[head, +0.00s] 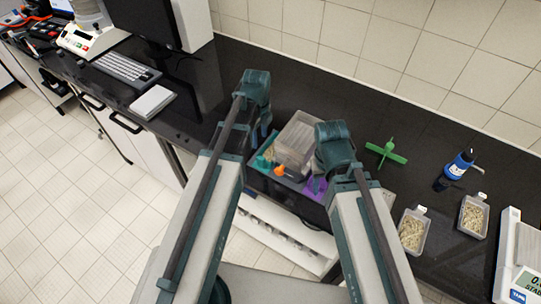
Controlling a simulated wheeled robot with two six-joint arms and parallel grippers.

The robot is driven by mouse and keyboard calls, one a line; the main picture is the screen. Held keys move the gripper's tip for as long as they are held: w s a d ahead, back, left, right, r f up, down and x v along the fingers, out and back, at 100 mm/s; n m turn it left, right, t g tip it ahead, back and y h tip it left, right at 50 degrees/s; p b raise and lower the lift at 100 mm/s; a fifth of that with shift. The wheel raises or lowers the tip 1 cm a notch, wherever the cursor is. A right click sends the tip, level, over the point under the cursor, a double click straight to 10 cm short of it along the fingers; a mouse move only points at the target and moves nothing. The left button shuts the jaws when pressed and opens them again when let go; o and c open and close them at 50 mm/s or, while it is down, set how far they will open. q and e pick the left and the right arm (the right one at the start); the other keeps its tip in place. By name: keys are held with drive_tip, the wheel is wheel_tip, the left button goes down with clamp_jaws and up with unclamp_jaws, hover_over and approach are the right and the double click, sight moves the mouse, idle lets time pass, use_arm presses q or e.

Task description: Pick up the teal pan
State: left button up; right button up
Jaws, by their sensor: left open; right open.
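A teal piece (263,161), which looks like the teal pan, is at the left side of a grouping of parts on the dark bench; its full shape is partly hidden. My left gripper (260,134) is open just above and behind it, apparently apart from it. My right gripper (318,184) is open by a purple part (311,188) at the right side of the same grouping. I cannot tell whether its fingers touch that part. An orange part (280,170) lies between the two, in front of a pale translucent box (297,139).
A green cross-shaped part (387,152), a blue bottle (457,168), two trays of pale granules (413,230) (473,216) and a scale (520,265) stand to the right. A keyboard (127,70) and a white box (153,102) are at the left. Dark bench is clear behind my grippers.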

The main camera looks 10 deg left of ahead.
sight(262, 158)
use_arm(q)
wheel_tip(262, 158, down, 7)
drive_tip(key=b, duration=0.5)
drive_tip(key=shift+r+b, duration=0.1)
drive_tip(key=shift+b, duration=0.25)
drive_tip(key=shift+r, duration=0.1)
use_arm(e)
wheel_tip(262, 158, down, 7)
drive_tip(key=shift+r, duration=0.2)
drive_tip(key=shift+f, duration=0.1)
use_arm(q)
drive_tip(key=f+b, duration=0.5)
drive_tip(key=shift+s+d+f, duration=0.15)
drive_tip(key=shift+d+f, duration=0.05)
drive_tip(key=shift+d, duration=0.1)
use_arm(e)
wheel_tip(262, 158, down, 5)
drive_tip(key=shift+f, duration=0.1)
use_arm(q)
drive_tip(key=shift+r, duration=0.1)
clamp_jaws()
